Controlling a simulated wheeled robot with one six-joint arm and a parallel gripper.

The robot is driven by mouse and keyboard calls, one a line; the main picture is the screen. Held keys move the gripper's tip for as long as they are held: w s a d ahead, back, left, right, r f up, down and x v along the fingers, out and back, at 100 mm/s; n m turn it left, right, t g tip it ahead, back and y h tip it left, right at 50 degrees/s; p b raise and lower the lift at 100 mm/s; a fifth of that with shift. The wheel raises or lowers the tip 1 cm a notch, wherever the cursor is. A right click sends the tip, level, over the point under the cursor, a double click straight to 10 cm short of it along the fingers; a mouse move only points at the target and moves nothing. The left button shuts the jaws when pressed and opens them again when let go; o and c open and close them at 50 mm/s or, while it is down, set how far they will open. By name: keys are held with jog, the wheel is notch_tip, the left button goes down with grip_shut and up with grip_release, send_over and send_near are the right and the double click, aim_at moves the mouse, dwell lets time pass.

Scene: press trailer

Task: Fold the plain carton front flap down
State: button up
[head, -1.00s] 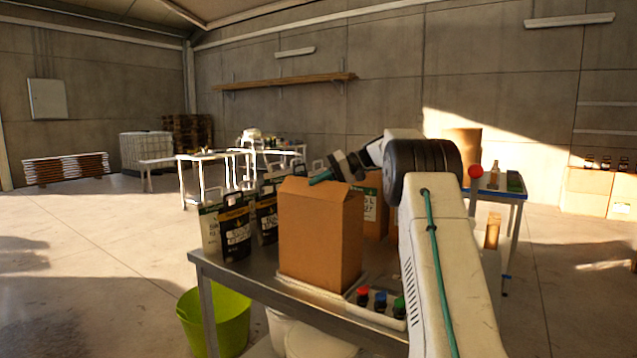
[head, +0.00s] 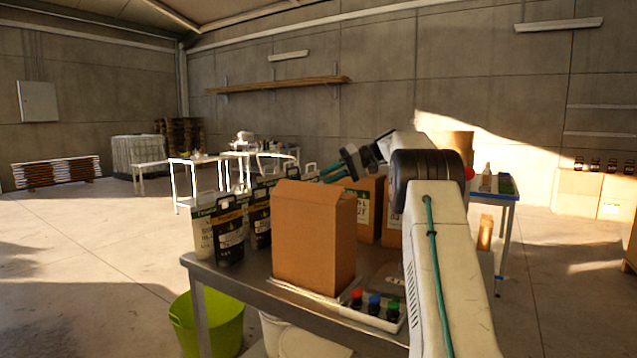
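The plain carton (head: 304,240) is a tall brown box without a label, upright on the metal table (head: 240,290). Its top edge stands high in the head view, and I cannot tell clearly how each flap lies. My gripper (head: 328,172), with teal fingers, is just above and behind the carton's top right part. It appears apart from the carton and holds nothing that I can see. The fingers are small and seen at an angle, so their opening is unclear. The inside of the carton is hidden.
Black and white labelled bags (head: 228,232) stand left of and behind the carton. Labelled cartons (head: 369,205) stand behind it. A green bucket (head: 210,325) is on the floor.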

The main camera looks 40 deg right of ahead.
jog(key=shift+s+d+r, duration=0.25)
jog(key=shift+s+d, duration=0.1)
jog(key=shift+d, duration=0.15)
jog(key=shift+c, duration=0.4)
